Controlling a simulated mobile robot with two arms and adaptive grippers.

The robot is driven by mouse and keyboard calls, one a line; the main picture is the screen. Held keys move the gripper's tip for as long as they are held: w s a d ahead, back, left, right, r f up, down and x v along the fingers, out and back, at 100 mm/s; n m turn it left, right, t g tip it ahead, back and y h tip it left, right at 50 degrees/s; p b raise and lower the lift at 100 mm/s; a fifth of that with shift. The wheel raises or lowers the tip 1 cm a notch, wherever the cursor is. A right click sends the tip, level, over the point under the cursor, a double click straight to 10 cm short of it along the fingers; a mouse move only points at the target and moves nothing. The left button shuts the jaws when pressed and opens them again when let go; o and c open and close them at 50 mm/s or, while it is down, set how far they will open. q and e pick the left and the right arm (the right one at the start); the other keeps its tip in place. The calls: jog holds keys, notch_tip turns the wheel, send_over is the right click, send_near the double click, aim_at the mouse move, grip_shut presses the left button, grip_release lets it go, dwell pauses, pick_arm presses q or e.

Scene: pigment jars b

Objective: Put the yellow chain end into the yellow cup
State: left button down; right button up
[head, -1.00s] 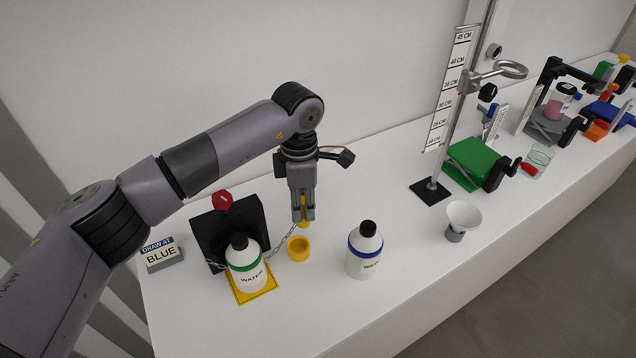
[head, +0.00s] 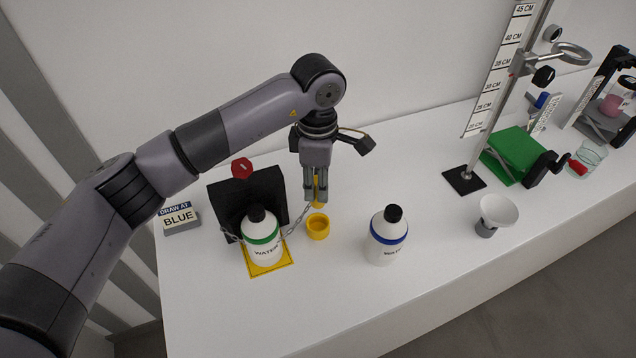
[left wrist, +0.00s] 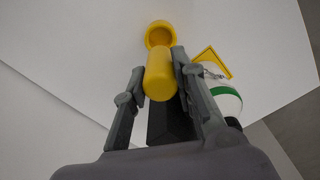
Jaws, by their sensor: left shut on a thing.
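My left gripper (head: 316,197) is shut on the yellow chain end (left wrist: 160,74), a rounded yellow piece between its fingers in the left wrist view. The gripper points down, just behind and above the yellow cup (head: 318,228) in the head view. The cup also shows in the left wrist view (left wrist: 160,28), just beyond the chain end. The silver chain (head: 296,222) runs from the gripper down left to the green-banded water bottle (head: 262,238), which stands on a yellow square (head: 268,269). My right gripper is not in view.
A black stand (head: 240,203) with a red knob (head: 242,168) is behind the bottle. A blue-banded bottle (head: 387,238) stands right of the cup. A white funnel (head: 498,212) and a ring stand (head: 466,180) are farther right. The table between is clear.

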pick_arm(q)
notch_tip(320, 180, down, 4)
jog(key=b, duration=0.3)
jog(key=shift+f, duration=0.15)
jog(key=shift+f+b, duration=0.8)
jog(key=shift+b, duration=0.1)
jog(key=shift+b, duration=0.3)
jog(key=shift+b, duration=0.65)
dwell(0.8)
jog(key=shift+f+b, duration=1.95)
jog(key=shift+f, duration=0.1)
jog(key=c, duration=1.2)
grip_release()
jog(key=shift+c, duration=0.2)
